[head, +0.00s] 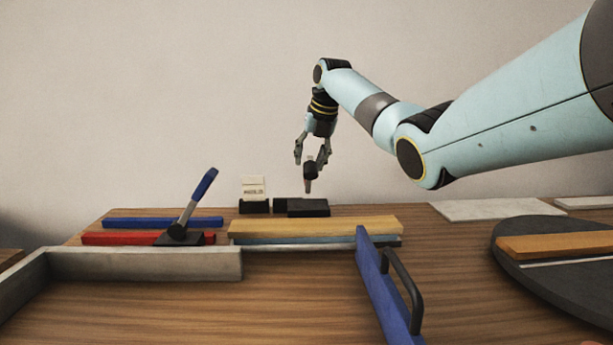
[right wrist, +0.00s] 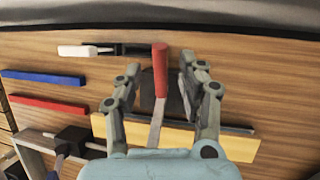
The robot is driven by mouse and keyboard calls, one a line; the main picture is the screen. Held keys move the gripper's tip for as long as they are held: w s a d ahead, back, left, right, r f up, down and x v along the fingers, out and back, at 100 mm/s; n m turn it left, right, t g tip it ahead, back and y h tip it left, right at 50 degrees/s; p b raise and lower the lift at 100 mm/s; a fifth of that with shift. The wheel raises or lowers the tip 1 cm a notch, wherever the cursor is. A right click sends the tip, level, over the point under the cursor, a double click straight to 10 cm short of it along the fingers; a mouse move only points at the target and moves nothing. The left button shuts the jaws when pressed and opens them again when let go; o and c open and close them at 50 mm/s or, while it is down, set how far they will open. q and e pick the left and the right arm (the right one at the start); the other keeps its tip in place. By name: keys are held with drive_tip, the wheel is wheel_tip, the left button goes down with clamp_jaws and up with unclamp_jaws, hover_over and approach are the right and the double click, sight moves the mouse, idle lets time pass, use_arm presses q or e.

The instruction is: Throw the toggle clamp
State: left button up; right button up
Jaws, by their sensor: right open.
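A toggle clamp with a black base (head: 179,238), a grey lever and a blue handle (head: 205,183) stands on the left of the table, its lever tilted up to the right. Its black base shows at the lower left in the right wrist view (right wrist: 75,138). My right gripper (head: 312,160) is open above the back of the table, well right of that clamp. In the right wrist view a red handle (right wrist: 160,70) on a flat metal strip (right wrist: 156,122) shows between my open fingers (right wrist: 158,95); I cannot tell what bears it. My left gripper is out of view.
A red bar (head: 110,239) and a blue bar (head: 150,223) lie by the clamp. A yellow bar (head: 320,227), grey rail (head: 150,264) and blue plate with black handle (head: 375,285) stand nearby. A dark disc (head: 560,280) is at right. Front-middle wood is clear.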

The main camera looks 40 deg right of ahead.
drive_tip(key=b+x, duration=0.1)
drive_tip(key=x, duration=0.3)
drive_tip(key=shift+f, duration=0.1)
clamp_jaws()
